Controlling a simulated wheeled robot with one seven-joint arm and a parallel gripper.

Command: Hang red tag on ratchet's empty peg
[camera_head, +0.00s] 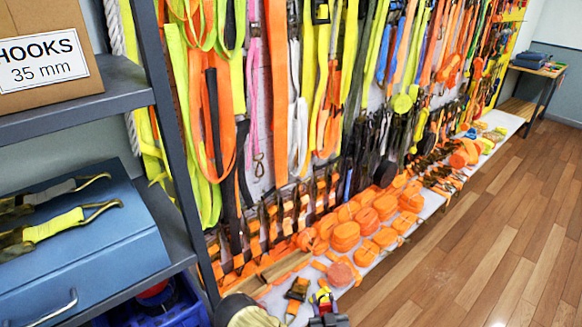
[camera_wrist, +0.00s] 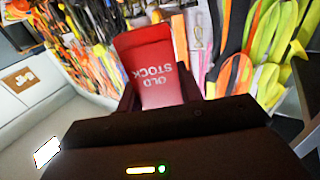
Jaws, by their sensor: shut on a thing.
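The red tag (camera_wrist: 152,68), printed "OLD STOCK" and upside down in the wrist view, stands out from between the dark fingers of my gripper (camera_wrist: 160,98). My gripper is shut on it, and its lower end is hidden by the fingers. In the head view a dark part that looks like my gripper (camera_head: 326,309) is at the bottom edge, with a little red by it. Several ratchets (camera_head: 290,215) hang in a row low on the strap wall. I cannot make out an empty peg among them. The tag appears apart from the wall.
Rolled orange straps (camera_head: 345,235) lie on the white ledge (camera_head: 428,207) below the wall. A dark shelf rack (camera_head: 165,115) stands at the left, with a carton (camera_head: 45,45) and a blue case (camera_head: 75,255). The wooden floor (camera_head: 480,225) at the right is clear.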

